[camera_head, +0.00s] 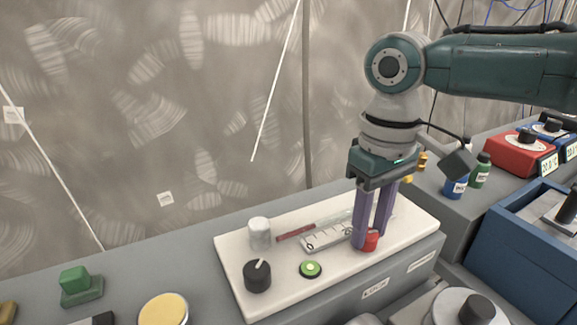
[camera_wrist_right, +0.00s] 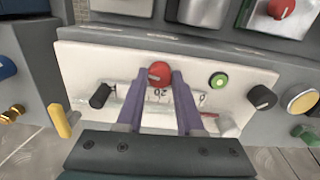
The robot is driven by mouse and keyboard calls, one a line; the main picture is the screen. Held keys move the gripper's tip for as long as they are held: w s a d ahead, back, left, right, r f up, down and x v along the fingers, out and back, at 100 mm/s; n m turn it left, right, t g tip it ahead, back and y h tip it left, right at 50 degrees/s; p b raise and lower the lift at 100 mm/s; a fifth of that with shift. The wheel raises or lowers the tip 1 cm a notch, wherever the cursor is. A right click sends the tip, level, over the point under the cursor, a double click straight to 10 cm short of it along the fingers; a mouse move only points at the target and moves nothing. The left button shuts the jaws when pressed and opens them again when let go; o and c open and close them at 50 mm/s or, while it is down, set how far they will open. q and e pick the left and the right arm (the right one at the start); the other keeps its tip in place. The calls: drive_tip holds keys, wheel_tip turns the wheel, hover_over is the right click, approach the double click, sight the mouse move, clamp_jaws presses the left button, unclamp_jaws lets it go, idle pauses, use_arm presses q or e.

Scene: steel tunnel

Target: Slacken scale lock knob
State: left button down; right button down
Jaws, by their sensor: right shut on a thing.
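A white panel (camera_head: 285,299) on a grey bench carries a printed scale strip (camera_head: 322,238), with numbers visible in the right wrist view (camera_wrist_right: 160,96). A small red knob (camera_head: 371,242) stands at the front edge of the scale. My right gripper (camera_head: 368,243) points down at the panel, its two purple fingers closed around the red knob. In the right wrist view the knob (camera_wrist_right: 159,72) sits between the fingertips (camera_wrist_right: 160,78). The fingers hide part of the knob and scale. My left gripper is not in view.
On the panel are a black knob with a white pointer (camera_head: 257,277), a green button (camera_head: 310,269) and a white cylinder (camera_head: 259,233). Another black knob (camera_wrist_right: 99,95) shows in the wrist view. A blue bin (camera_head: 520,250) and bottles (camera_head: 480,170) stand at right.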

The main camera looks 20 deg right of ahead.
drive_tip(key=n+p, duration=0.1)
drive_tip(key=n, duration=0.2)
drive_tip(key=shift+r, duration=0.1)
drive_tip(key=n+p, duration=0.1)
drive_tip(key=n, duration=0.3)
drive_tip(key=shift+p, duration=0.3)
drive_tip(key=n, duration=0.5)
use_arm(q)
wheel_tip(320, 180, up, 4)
use_arm(e)
drive_tip(key=n, duration=0.4)
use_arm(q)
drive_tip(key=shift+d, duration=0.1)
use_arm(e)
drive_tip(key=shift+n, duration=0.3)
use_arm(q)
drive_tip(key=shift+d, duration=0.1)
use_arm(e)
drive_tip(key=c, duration=0.5)
unclamp_jaws()
drive_tip(key=shift+c, duration=0.2)
